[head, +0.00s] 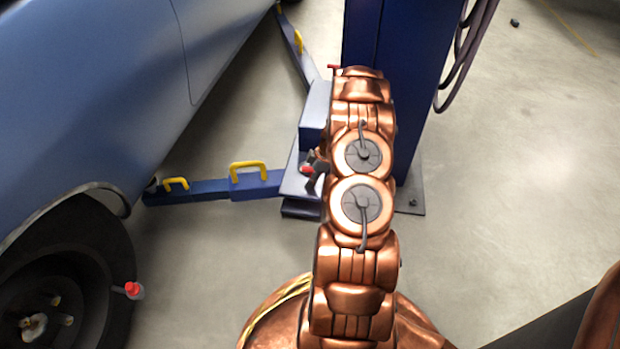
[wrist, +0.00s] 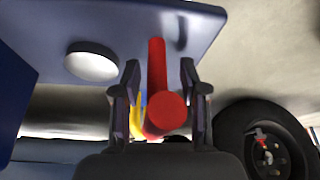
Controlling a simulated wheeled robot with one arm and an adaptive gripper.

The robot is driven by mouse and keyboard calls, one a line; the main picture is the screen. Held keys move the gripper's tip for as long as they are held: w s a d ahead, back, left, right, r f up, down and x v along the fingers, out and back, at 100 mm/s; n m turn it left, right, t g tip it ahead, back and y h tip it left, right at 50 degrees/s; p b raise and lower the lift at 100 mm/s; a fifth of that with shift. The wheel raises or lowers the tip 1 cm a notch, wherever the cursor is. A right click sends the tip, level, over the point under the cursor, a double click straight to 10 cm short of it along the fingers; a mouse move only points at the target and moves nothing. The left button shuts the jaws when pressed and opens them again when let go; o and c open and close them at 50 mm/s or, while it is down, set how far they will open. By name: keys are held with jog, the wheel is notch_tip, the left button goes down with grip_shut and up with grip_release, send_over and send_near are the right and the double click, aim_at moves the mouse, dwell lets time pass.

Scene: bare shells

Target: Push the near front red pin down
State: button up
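The near red pin (head: 306,169) shows as a small red spot at the blue lift's base in the head view, partly hidden by my gripper (head: 317,172). In the wrist view the red pin (wrist: 156,70) is a straight rod with a round end (wrist: 167,110) facing the camera. My gripper (wrist: 160,72) has its two dark fingers on either side of the pin, with gaps showing between them and the rod. It looks open. I cannot tell whether any part of it touches the pin. Another red pin (head: 334,67) shows farther back beside my arm.
The blue lift post (head: 412,100) stands behind my arm. Blue lift arms (head: 205,190) with yellow handles (head: 248,168) reach toward the blue car (head: 80,90). The car's wheel (head: 100,250) carries a red-tipped piece (head: 132,290). A white disc (wrist: 92,60) sits on the blue plate (wrist: 65,22).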

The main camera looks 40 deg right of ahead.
jog(key=shift+d+r, duration=0.1)
jog(key=shift+r, duration=0.05)
jog(key=v, duration=1.1)
jog(key=shift+s+d+r, duration=0.1)
jog(key=shift+s+r, duration=0.15)
jog(key=shift+r, duration=0.05)
